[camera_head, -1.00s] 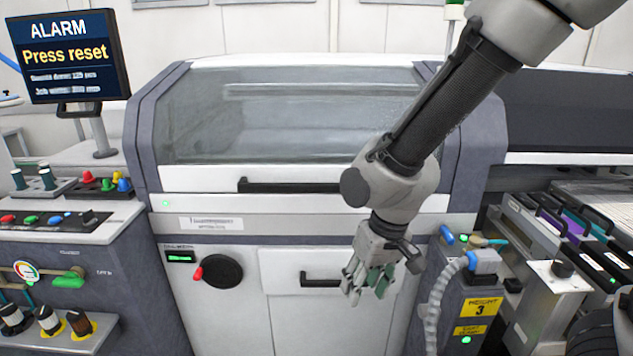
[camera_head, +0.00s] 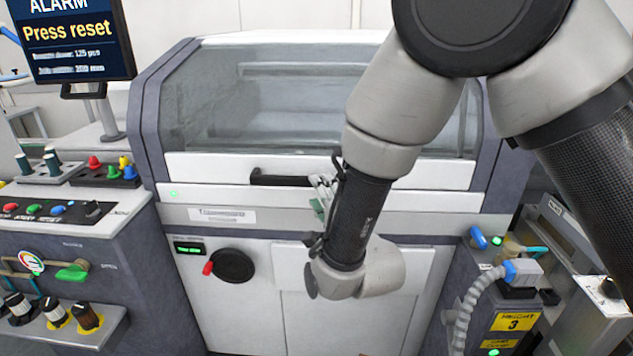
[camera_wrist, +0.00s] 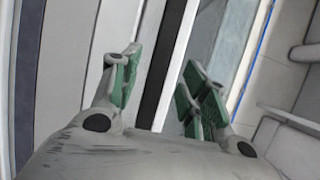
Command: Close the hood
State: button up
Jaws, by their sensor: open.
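The hood (camera_head: 215,110) is the machine's clear-windowed cover with a white front rail. It looks lowered or nearly so; I cannot tell whether it is fully shut. Its black bar handle (camera_head: 280,178) runs along the rail, its right part hidden by my arm. My gripper (camera_head: 322,192) is at the handle's right part, mostly hidden behind my wrist. In the wrist view, my open gripper (camera_wrist: 163,65) has green-padded fingers on either side of the black handle (camera_wrist: 163,75), which passes between them in the picture. Contact cannot be told.
A monitor (camera_head: 75,40) shows "Press reset". A control desk (camera_head: 60,225) with buttons stands at left. A black knob with a red grip (camera_head: 232,266) is on the lower front panel. A grey unit with a hose (camera_head: 500,300) stands at lower right.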

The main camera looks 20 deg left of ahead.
jog(key=x, duration=0.5)
jog(key=shift+w+a, duration=0.25)
grip_shut()
